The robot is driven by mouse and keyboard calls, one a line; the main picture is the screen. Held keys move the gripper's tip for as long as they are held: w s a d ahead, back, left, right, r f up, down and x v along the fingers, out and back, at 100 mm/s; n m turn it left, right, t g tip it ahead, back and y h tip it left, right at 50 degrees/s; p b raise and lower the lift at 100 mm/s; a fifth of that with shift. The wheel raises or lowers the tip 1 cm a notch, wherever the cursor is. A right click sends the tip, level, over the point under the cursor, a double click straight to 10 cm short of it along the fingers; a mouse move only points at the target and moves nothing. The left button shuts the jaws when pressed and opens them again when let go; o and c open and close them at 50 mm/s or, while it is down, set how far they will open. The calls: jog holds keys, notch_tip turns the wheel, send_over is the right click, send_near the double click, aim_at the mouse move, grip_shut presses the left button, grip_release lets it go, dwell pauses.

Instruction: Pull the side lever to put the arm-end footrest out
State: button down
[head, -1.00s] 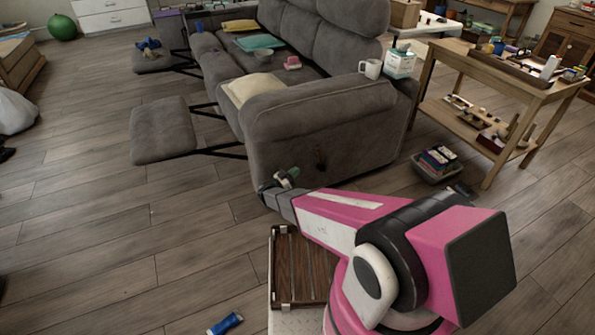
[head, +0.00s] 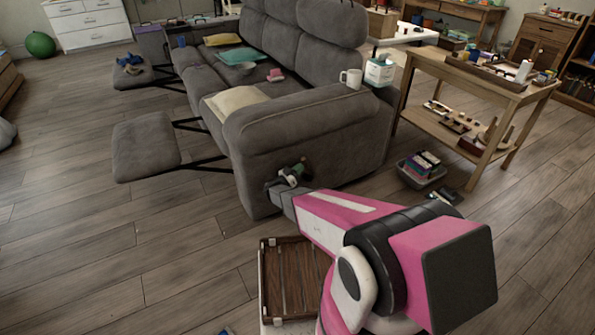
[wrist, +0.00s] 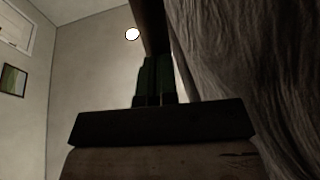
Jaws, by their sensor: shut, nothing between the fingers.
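The grey sofa (head: 285,140) stands in the middle of the head view, its near arm-end side facing me. The footrest at that end (head: 146,147) is out, held away from the seat front on black struts. My gripper (head: 292,173) is at the lower part of the sofa's arm-end side panel; I cannot tell if it touches. It is shut with nothing between the fingers. The side lever is not clear in the head view, hidden at or behind my gripper. In the wrist view my fingers (wrist: 155,80) point up beside grey cloth (wrist: 240,70), with a dark bar (wrist: 150,25) beyond them.
A second footrest (head: 140,76) is out farther along, with blue things on it. A wooden side table (head: 470,75) and a bin of books (head: 422,170) stand to the right. The floor at left is open.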

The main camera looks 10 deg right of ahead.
aim_at(305, 163)
jog(key=d+y, duration=0.1)
jog(key=w+d+r+g+y, duration=0.1)
jog(key=d, duration=0.1)
jog(key=d+r+g+y, duration=0.1)
jog(key=shift+w+d+m, duration=0.2)
jog(key=shift+w+m, duration=0.1)
jog(key=shift+m, duration=0.1)
jog(key=shift+w+d+g+y, duration=0.25)
jog(key=shift+d+y, duration=0.15)
jog(key=shift+d, duration=0.1)
jog(key=shift+w+d+g+y, duration=0.25)
jog(key=shift+d+y, duration=0.15)
jog(key=shift+d, duration=0.05)
jog(key=shift+w+d, duration=0.25)
jog(key=shift+d, duration=0.45)
